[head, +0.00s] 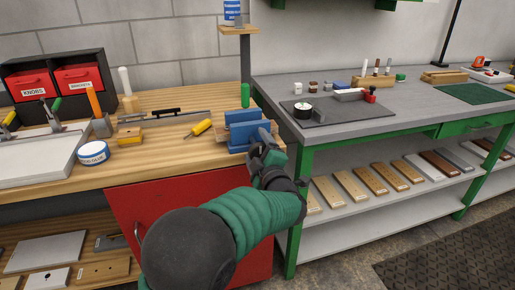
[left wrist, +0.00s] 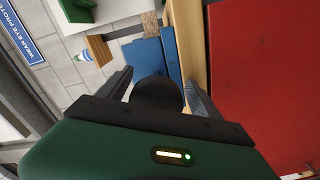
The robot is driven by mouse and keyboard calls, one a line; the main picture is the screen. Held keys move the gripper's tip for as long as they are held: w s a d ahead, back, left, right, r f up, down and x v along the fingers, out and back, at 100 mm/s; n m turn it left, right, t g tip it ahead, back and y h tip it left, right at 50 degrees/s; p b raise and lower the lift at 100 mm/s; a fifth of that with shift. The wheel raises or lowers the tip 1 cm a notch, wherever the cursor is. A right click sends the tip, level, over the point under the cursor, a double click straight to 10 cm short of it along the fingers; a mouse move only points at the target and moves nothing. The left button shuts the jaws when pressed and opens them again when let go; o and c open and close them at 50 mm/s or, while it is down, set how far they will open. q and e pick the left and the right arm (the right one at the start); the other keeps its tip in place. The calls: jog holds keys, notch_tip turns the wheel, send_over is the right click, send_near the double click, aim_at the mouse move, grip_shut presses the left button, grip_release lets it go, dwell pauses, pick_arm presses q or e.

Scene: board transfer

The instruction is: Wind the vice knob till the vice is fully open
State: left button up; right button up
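The blue vice (head: 243,132) is at the right front corner of the wooden workbench. Its blue jaws stand side by side with a narrow gap visible between them. My left gripper (head: 268,146) is in front of the vice, hiding the knob in the head view. In the left wrist view, the dark round knob (left wrist: 157,95) sits between the two fingers of my left gripper (left wrist: 158,84), with the blue vice (left wrist: 146,56) behind it. The fingers are apart, one on each side of the knob; firm contact is not visible. My right gripper is out of view.
A yellow screwdriver (head: 199,128) and a green cylinder (head: 245,95) are near the vice. The red cabinet front (head: 180,215) is below the bench. A grey table (head: 400,118) with a green frame stands at the right.

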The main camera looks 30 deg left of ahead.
pick_arm(q)
jog(key=shift+d+r, duration=0.1)
jog(key=shift+s+d, duration=0.25)
jog(key=shift+d, duration=0.05)
jog(key=p+v, duration=0.3)
jog(key=v, duration=1.3)
jog(key=shift+a, duration=0.1)
